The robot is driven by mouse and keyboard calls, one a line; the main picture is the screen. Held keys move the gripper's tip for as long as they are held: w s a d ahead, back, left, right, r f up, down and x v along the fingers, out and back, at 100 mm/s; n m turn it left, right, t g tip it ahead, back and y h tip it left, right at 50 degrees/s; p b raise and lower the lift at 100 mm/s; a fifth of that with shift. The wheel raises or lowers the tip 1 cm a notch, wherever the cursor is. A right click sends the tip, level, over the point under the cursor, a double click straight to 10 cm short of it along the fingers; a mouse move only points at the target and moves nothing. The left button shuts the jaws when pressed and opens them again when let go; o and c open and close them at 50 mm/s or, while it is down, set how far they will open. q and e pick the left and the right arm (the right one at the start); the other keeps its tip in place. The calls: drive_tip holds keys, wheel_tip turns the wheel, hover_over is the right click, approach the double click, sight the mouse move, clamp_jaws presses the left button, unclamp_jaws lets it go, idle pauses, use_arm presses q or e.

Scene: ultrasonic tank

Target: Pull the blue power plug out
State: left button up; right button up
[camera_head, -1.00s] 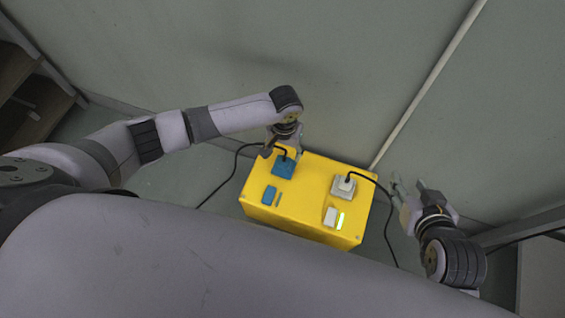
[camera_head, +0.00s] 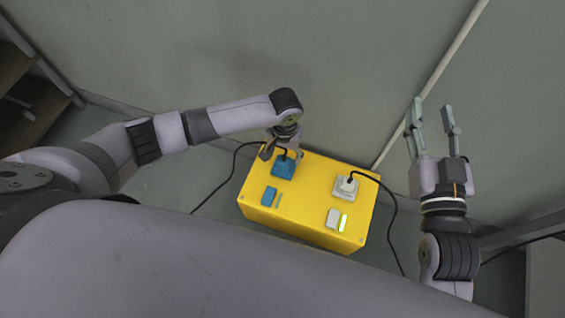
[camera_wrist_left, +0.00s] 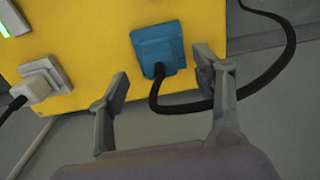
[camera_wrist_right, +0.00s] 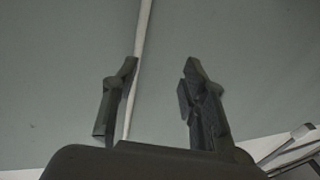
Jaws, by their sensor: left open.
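The blue power plug (camera_head: 284,161) sits in a blue socket (camera_head: 279,172) on top of the yellow box (camera_head: 310,190), with a black cable coming from it. The plug also shows in the left wrist view (camera_wrist_left: 160,68). My left gripper (camera_head: 283,155) is open at the blue plug. In the left wrist view its fingers (camera_wrist_left: 160,78) stand apart on either side of the plug and cable; I cannot tell if they touch it. My right gripper (camera_head: 432,115) is open and empty to the right of the box, pointing at the wall. It is also empty in the right wrist view (camera_wrist_right: 160,85).
A white plug (camera_head: 347,184) with its own black cable sits in a white socket on the box. A blue switch (camera_head: 269,196) and a white switch (camera_head: 333,218) are near the box's front. A pale pipe (camera_head: 425,95) runs along the wall behind.

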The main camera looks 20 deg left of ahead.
sight(284, 160)
use_arm(q)
drive_tip(key=shift+f+b, duration=0.55)
drive_tip(key=shift+b, duration=0.05)
wheel_tip(284, 160, down, 2)
drive_tip(key=shift+f, duration=0.2)
drive_tip(key=shift+f+b, duration=0.35)
drive_tip(key=shift+f, duration=0.4)
use_arm(e)
wheel_tip(284, 160, up, 9)
drive_tip(key=s+t+y, duration=0.1)
drive_tip(key=s+t, duration=0.1)
drive_tip(key=t, duration=0.3)
drive_tip(key=shift+s+a+f+t+y, duration=0.2)
drive_tip(key=shift+s+a+t+y, duration=0.1)
drive_tip(key=shift+s+y, duration=0.1)
drive_tip(key=shift+w+f, duration=0.15)
use_arm(q)
drive_tip(key=shift+p, duration=0.35)
use_arm(e)
drive_tip(key=shift+w+f+g, duration=0.35)
drive_tip(key=shift+f+g, duration=0.1)
drive_tip(key=shift+f, duration=0.1)
drive_tip(key=shift+w+f+g, duration=0.3)
drive_tip(key=shift+f+g, duration=0.15)
drive_tip(key=shift+f, duration=0.05)
drive_tip(key=shift+w+d+f+g+h, duration=0.1)
drive_tip(key=shift+w+f+g+h, duration=0.1)
drive_tip(key=shift+f+g+h, duration=0.55)
drive_tip(key=shift+f+t, duration=0.2)
drive_tip(key=shift+t, duration=0.05)
